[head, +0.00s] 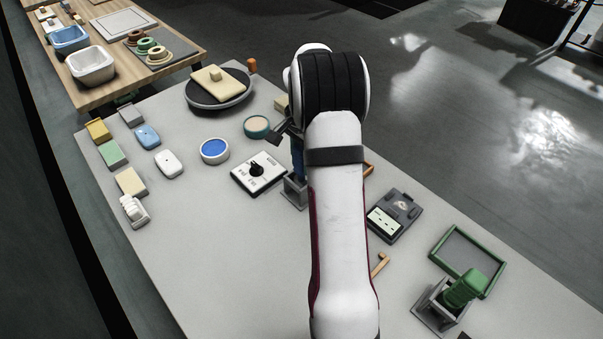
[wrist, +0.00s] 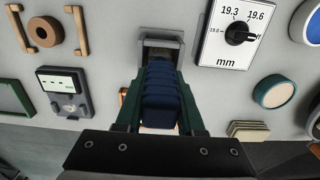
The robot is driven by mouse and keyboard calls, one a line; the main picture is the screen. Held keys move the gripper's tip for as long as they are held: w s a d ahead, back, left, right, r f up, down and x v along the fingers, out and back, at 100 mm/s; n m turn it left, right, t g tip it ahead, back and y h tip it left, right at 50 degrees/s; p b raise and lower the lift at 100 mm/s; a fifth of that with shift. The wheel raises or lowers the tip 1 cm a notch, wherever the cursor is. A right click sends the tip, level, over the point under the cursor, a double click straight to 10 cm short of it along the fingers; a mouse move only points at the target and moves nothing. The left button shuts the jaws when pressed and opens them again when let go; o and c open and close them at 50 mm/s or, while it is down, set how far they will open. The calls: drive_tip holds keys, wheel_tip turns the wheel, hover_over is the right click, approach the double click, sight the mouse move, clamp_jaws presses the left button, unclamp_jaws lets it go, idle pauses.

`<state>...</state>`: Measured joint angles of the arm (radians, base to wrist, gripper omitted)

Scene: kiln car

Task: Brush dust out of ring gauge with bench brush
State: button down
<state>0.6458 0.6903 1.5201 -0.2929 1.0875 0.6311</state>
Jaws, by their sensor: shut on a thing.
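My gripper (wrist: 160,100) is shut on a ribbed dark blue handle (wrist: 160,88), with one finger on each side. The handle stands in a grey square holder (wrist: 178,42). No bristles show, so I cannot tell for sure that it is the bench brush. In the head view my gripper (head: 291,137) is partly behind my arm; the blue handle (head: 297,165) and holder (head: 295,192) show beside the arm. A brown ring (wrist: 45,33), perhaps the ring gauge, lies between two tan bars in the wrist view. My arm hides it in the head view.
A dial plate marked in mm (head: 258,172) is close left of the holder. A round teal-edged pad (head: 257,127) and blue dish (head: 215,150) lie farther left. A grey device (head: 394,215), green tray (head: 468,262) and green-handled thing (head: 464,289) are on the right.

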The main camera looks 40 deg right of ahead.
drive_tip(key=r, duration=0.6)
drive_tip(key=d+r, duration=0.1)
drive_tip(key=r, duration=0.2)
drive_tip(key=shift+s+r, duration=0.35)
drive_tip(key=s+d, duration=0.7)
drive_tip(key=s, duration=0.3)
drive_tip(key=s+d+f, duration=0.1)
drive_tip(key=s+d, duration=0.6)
drive_tip(key=s, duration=0.4)
drive_tip(key=shift+d+f, duration=0.15)
drive_tip(key=shift+d, duration=0.05)
wheel_tip(320, 180, down, 5)
drive_tip(key=shift+w+f, duration=0.1)
